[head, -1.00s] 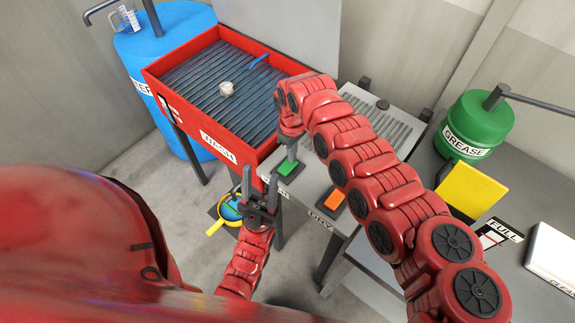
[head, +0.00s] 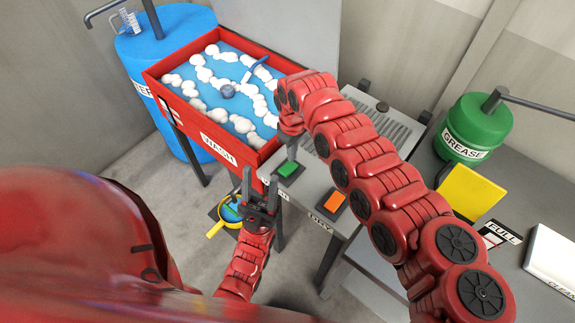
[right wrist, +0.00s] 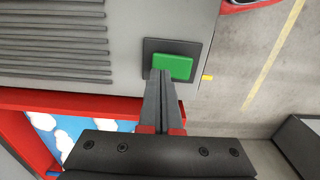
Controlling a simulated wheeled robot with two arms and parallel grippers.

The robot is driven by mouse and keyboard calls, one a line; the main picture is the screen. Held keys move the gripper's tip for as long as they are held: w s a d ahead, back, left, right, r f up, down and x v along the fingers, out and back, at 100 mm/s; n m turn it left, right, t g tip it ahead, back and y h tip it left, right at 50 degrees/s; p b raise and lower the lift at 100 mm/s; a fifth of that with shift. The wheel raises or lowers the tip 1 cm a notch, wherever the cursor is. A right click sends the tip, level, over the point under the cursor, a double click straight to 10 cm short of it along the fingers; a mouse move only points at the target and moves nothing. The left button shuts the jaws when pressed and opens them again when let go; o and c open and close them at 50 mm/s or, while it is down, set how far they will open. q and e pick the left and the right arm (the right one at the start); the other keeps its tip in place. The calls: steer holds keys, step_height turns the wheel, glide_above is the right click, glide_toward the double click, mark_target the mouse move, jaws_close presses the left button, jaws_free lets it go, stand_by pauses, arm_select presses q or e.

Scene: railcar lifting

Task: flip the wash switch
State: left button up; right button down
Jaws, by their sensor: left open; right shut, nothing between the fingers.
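The green wash switch (head: 288,169) sits on a dark plate at the near left corner of the grey drying table. It also shows in the right wrist view (right wrist: 173,67). My right gripper (right wrist: 158,76) is shut and empty, with its fingertips at the switch's edge; I cannot tell whether they touch it. In the head view the right arm reaches over the table to the switch. The red wash basin (head: 215,143) holds blue water with white foam, a dark round part (head: 227,91) and a blue-handled brush (head: 255,69). My left gripper (head: 262,190) is open and empty in front of the basin.
An orange switch (head: 334,201) sits on the drying table (head: 309,190) beside the DRY label. A blue water barrel (head: 172,45) stands behind the basin. A green grease can (head: 478,125) and a yellow panel (head: 470,193) are at right.

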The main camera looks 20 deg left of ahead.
mark_target(292, 164)
step_height(292, 164, up, 3)
steer(key=shift+f+p, duration=0.2)
steer(key=shift+p, duration=0.25)
step_height(292, 164, up, 2)
steer(key=shift+r, duration=0.1)
